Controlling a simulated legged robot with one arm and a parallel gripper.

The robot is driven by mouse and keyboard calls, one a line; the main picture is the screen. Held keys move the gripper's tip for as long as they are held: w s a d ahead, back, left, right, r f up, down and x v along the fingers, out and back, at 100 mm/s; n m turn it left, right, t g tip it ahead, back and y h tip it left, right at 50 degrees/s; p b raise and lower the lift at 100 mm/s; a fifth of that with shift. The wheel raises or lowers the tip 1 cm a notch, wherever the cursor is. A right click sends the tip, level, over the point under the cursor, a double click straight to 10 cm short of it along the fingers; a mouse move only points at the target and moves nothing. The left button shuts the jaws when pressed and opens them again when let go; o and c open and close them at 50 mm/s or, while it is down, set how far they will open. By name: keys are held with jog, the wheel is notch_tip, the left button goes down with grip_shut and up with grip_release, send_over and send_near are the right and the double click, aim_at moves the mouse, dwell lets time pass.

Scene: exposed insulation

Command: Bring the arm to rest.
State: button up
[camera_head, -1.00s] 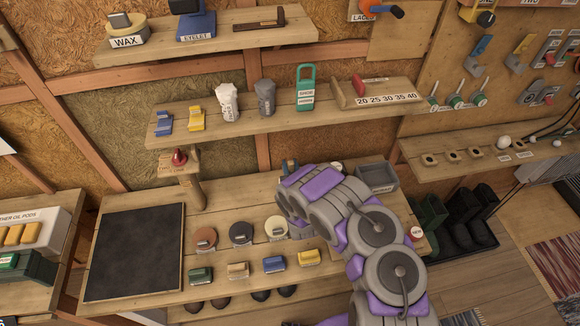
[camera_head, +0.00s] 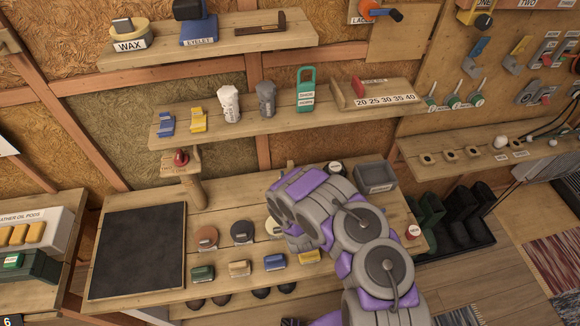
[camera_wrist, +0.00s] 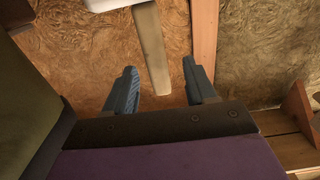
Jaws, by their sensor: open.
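My arm, grey and purple, reaches up over the right part of the workbench (camera_head: 150,294) in the head view. Its end is turned away there, so the fingers are hidden. In the wrist view my gripper (camera_wrist: 161,88) shows two blue-grey fingers spread apart with nothing between them. Beyond the fingers are a rough brown insulation wall (camera_wrist: 80,60) and a pale wooden piece (camera_wrist: 151,55) that slants down between them. The fingers do not visibly touch anything.
The bench holds a black mat (camera_head: 140,250), round tins (camera_head: 206,238), small coloured blocks (camera_head: 203,273) and a grey bin (camera_head: 376,177). Black boots (camera_head: 465,225) stand at right.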

jog(key=shift+v, duration=1.15)
jog(key=shift+r+p, duration=0.1)
jog(key=shift+p, duration=0.25)
